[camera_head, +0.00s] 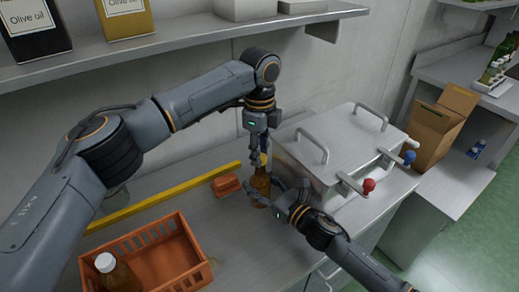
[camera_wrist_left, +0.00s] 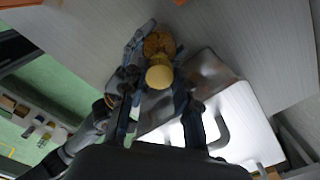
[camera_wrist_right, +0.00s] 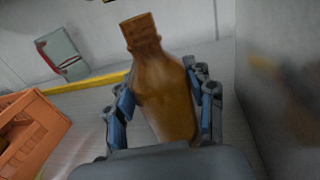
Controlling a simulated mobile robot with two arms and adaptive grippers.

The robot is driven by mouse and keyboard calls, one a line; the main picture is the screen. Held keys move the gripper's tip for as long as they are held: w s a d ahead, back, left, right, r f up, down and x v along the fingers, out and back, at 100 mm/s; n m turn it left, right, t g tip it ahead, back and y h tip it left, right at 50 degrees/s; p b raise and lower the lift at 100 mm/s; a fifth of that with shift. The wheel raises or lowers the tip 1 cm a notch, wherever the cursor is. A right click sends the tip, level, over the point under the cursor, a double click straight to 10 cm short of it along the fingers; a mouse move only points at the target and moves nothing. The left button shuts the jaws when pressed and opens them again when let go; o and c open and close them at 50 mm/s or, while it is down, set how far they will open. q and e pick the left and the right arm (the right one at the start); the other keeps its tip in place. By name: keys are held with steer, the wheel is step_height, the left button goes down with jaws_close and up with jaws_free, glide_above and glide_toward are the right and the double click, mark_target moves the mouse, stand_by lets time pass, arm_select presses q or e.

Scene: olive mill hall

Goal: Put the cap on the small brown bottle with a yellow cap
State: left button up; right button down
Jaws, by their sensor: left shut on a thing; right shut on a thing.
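The small brown bottle (camera_head: 260,186) stands upright on the steel counter, its neck bare in the right wrist view (camera_wrist_right: 163,92). My right gripper (camera_head: 279,197) is shut around its body from the right. My left gripper (camera_head: 259,150) points down above the bottle, shut on the yellow cap (camera_head: 263,159). In the left wrist view the round yellow cap (camera_wrist_left: 159,77) sits between the fingertips, with the bottle (camera_wrist_left: 158,45) beyond it. The cap appears just above the bottle's mouth; whether they touch I cannot tell.
An orange crate (camera_head: 207,272) with a white-capped bottle (camera_head: 118,272) stands at front left. A small orange-brown block (camera_head: 226,185) lies left of the bottle, near a yellow strip (camera_head: 165,198). A steel tank (camera_head: 335,147) with red and blue tap handles stands close on the right.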

mark_target(260, 185)
arm_select(q)
steer(key=shift+f, duration=0.9)
steer(key=shift+f, duration=0.6)
stand_by(0.3)
steer(key=m, duration=0.6)
steer(key=shift+d, duration=0.1)
steer(key=m, duration=1.4)
